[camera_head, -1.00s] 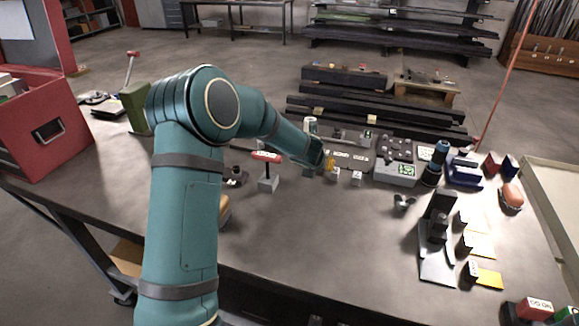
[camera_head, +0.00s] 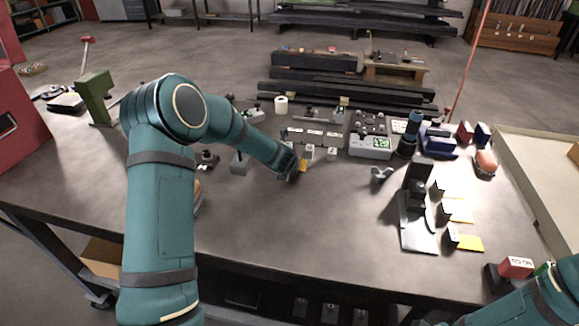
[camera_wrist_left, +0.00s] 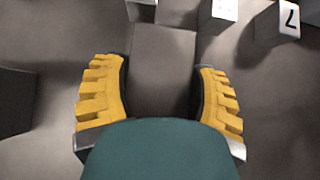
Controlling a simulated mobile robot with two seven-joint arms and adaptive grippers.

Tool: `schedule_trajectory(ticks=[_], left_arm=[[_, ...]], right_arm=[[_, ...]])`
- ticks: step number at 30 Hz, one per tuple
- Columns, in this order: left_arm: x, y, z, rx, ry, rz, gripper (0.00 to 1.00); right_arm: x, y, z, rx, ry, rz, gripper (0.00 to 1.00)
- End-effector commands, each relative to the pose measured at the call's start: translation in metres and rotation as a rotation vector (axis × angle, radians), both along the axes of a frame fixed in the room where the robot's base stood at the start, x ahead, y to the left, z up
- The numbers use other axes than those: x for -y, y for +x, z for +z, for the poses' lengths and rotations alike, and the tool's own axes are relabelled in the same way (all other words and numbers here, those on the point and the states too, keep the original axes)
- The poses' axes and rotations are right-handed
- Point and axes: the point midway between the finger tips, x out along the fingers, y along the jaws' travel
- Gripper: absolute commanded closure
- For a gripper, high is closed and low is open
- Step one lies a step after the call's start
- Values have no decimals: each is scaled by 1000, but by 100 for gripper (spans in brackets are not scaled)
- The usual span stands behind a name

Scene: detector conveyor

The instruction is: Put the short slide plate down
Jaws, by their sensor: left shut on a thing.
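My left gripper (camera_head: 293,172) is low over the middle of the table, on the near side of two small white blocks. In the left wrist view its yellow fingers (camera_wrist_left: 160,98) are on both sides of a flat dark grey piece, which looks like the short slide plate (camera_wrist_left: 163,62). They are shut on it. The plate's near end is hidden by my gripper's body. In the head view the plate cannot be made out clearly. Whether it touches the table cannot be told. My right arm enters at the lower right, and its gripper is out of view.
The white blocks (camera_head: 308,152) stand just beyond my left gripper; a numbered one (camera_wrist_left: 285,22) is at the wrist view's upper right. A grey base (camera_head: 240,164) stands left. A display box (camera_head: 371,146) and black stand (camera_head: 415,205) are right. The table's near middle is clear.

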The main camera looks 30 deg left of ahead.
Motion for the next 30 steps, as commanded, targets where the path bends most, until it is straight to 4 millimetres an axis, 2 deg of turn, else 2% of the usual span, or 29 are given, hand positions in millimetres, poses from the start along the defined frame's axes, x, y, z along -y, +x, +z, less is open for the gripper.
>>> schedule_trajectory(ticks=[11,12,14,15,25,30], left_arm=[[0,1,0,6,1,0,81],[0,0,-2,1,0,0,28],[0,0,-1,1,0,0,7],[0,0,-1,1,0,0,4],[0,0,0,1,0,0,4],[2,-10,13,3,1,0,4]], right_arm=[[0,-1,-3,-2,0,1,53],[0,-1,-2,-2,0,2,53],[0,-1,-2,-2,0,1,53],[0,-1,-2,-2,0,1,53],[0,0,0,-1,0,0,53],[0,0,1,1,0,0,53]])
